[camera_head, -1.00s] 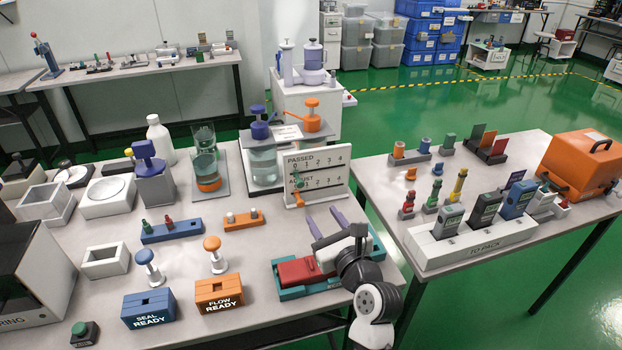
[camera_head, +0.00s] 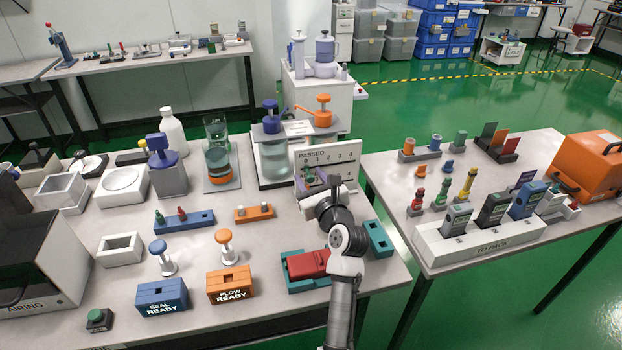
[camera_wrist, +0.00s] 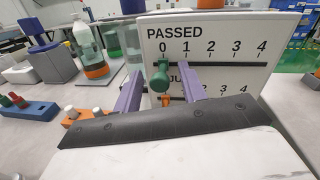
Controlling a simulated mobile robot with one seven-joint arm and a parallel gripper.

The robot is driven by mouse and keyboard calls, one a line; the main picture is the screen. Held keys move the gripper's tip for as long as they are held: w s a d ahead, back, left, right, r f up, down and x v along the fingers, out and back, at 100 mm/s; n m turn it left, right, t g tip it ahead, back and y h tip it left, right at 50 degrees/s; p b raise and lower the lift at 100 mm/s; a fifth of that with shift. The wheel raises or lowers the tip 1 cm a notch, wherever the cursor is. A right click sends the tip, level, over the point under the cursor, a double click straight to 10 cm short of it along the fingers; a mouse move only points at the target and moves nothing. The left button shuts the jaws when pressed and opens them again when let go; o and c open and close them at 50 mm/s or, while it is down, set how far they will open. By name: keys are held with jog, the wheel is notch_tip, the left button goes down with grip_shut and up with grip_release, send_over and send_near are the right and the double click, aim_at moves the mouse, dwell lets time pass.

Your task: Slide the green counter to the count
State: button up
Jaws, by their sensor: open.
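The white counter board (camera_head: 343,152) stands upright at the back right of the near table. In the wrist view the board (camera_wrist: 215,48) reads PASSED over a row from 0 to 4, with a second, partly hidden row below. The green counter (camera_wrist: 161,76) is under the 0 of the PASSED row. A small part of an orange counter (camera_wrist: 166,101) shows below it. My gripper (camera_wrist: 160,88) is open, with one purple finger on each side of the green counter; contact is not clear.
A teal tray (camera_head: 294,286) with a red case (camera_head: 308,264) lies below my arm. A blue rack (camera_head: 180,223) and an orange rack (camera_head: 254,213) lie to the left.

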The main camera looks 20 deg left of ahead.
grip_shut()
jog(key=w+d, duration=0.1)
jog(key=w+d+p, duration=0.1)
jog(key=d, duration=0.2)
jog(key=shift+w+d+r+p, duration=0.15)
jog(key=shift+w+d+p, duration=0.05)
jog(key=shift+w+p, duration=0.2)
jog(key=shift+w+d, duration=0.3)
jog(key=shift+d, duration=0.05)
grip_release()
